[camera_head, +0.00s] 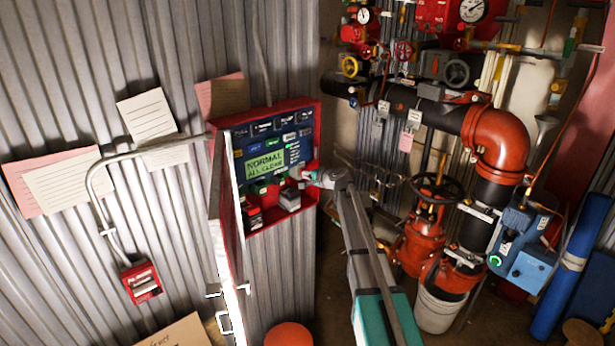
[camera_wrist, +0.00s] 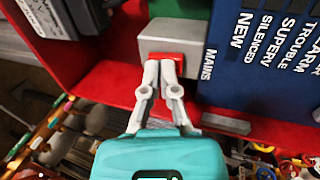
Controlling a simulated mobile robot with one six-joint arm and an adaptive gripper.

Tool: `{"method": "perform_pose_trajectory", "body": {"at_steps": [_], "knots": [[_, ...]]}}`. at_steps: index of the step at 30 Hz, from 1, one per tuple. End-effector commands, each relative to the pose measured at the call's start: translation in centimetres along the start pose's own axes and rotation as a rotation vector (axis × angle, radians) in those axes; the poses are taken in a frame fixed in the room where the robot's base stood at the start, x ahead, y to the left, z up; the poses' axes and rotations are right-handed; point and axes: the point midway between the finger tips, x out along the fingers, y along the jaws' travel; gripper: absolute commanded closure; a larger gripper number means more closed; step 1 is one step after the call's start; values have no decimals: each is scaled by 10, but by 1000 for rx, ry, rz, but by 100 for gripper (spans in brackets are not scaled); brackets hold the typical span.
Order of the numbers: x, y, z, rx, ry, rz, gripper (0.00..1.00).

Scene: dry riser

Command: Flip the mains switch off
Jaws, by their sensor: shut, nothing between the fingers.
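The mains switch is a red rocker (camera_wrist: 167,56) on a grey box (camera_wrist: 175,36), beside the label MAINS (camera_wrist: 207,65) in the wrist view. My gripper (camera_wrist: 164,65) is shut, with nothing between its fingers. Its two pale fingertips are right at the near edge of the red rocker and cover part of it; I cannot tell whether they touch. The rocker's position is unclear. In the head view, my gripper (camera_head: 312,177) reaches into the right side of the open red alarm panel (camera_head: 213,170), whose screen (camera_head: 265,165) reads NORMAL, ALL CLEAR.
The panel door (camera_head: 226,230) hangs open at the left of the cabinet. Dark battery-like blocks (camera_head: 289,200) sit in the cabinet bottom. A red pull station (camera_head: 141,283) is on the corrugated wall. Red pipes and valves (camera_head: 500,140) crowd the right, with a white bucket (camera_head: 437,311) below.

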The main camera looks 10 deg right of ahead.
Motion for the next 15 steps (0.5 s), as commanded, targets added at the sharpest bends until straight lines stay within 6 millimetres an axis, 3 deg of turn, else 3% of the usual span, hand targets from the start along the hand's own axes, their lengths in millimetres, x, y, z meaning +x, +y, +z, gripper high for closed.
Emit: {"method": "perform_pose_trajectory", "body": {"at_steps": [15], "knots": [[13, 5, 0, -1, -2, 0, 100]]}}
